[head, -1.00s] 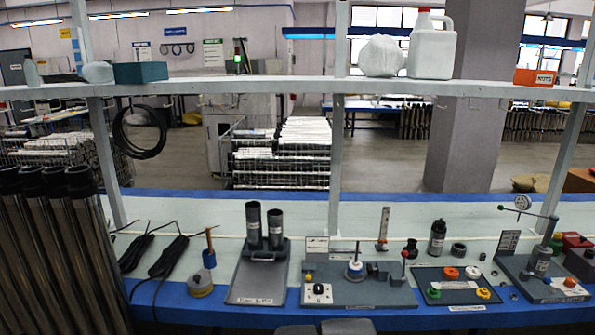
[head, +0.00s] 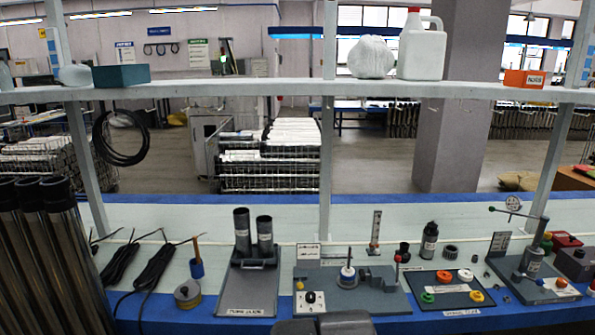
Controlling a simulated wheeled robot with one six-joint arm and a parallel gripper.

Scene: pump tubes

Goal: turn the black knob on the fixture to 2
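The grey fixture (head: 375,301) stands on the blue front part of the bench, near the middle of the view. Its black knob (head: 311,297) sits on a white dial plate at the fixture's front left corner. The knob's setting and the dial marks are too small to read. The fixture also carries a white and blue round piece on a post (head: 347,274) and a red-topped pin (head: 397,260). A dark grey part of my own body shows at the bottom edge, just below the fixture. My gripper's fingertips are not seen, and nothing of mine touches the knob.
Left of the fixture is a grey tray with two dark tubes (head: 242,232). Right of it is a dark board (head: 445,292) with coloured rings, then a lever fixture (head: 530,265). A shelf (head: 250,90) on white posts spans above.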

